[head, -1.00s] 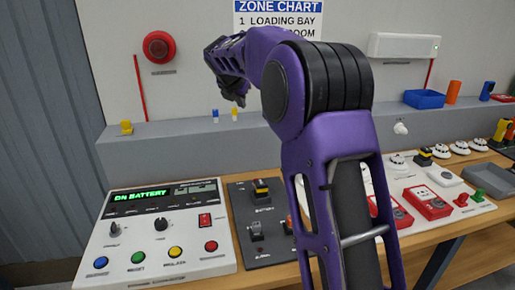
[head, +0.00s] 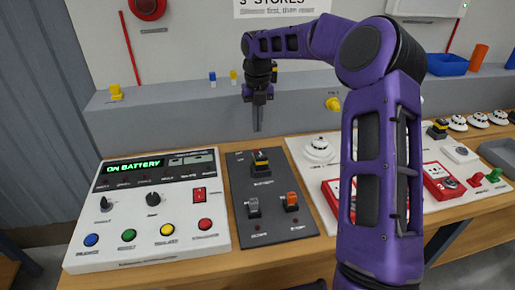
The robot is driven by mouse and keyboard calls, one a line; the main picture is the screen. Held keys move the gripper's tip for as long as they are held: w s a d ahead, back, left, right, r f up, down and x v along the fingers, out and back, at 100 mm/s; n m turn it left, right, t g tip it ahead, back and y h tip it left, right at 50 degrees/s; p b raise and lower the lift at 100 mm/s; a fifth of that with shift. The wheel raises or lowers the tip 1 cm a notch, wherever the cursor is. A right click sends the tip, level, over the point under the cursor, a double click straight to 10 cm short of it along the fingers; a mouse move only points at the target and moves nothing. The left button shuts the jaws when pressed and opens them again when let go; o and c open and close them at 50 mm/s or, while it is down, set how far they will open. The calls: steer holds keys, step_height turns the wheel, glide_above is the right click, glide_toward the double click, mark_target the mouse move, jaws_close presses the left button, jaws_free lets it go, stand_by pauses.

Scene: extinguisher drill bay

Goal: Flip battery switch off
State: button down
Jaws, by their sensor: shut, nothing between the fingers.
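The dark switch panel (head: 271,222) lies flat on the bench, right of the white control panel. The battery switch (head: 261,163), black with a yellow band, sits at the panel's top above a small label that looks like "BATTERY". My gripper (head: 257,128) points down, shut and empty, above and behind the battery switch and apart from it. On the white control panel (head: 215,240) the green display (head: 135,166) reads "ON BATTERY". Two more switches sit lower on the dark panel, a grey one (head: 253,207) and an orange one (head: 292,201).
The control panel carries knobs, a red rocker (head: 199,194) and several coloured buttons. Right of the dark panel are a white detector (head: 319,150) and red call points (head: 440,187), partly behind my arm. A grey ledge (head: 170,115) runs behind the bench.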

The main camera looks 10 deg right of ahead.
mark_target(257, 149)
step_height(257, 149, down, 10)
steer(key=shift+w+b, duration=0.1)
steer(key=shift+b, duration=0.4)
steer(key=shift+a+r, duration=0.1)
steer(key=shift+a, duration=0.05)
stand_by(0.4)
steer(key=shift+w, duration=0.1)
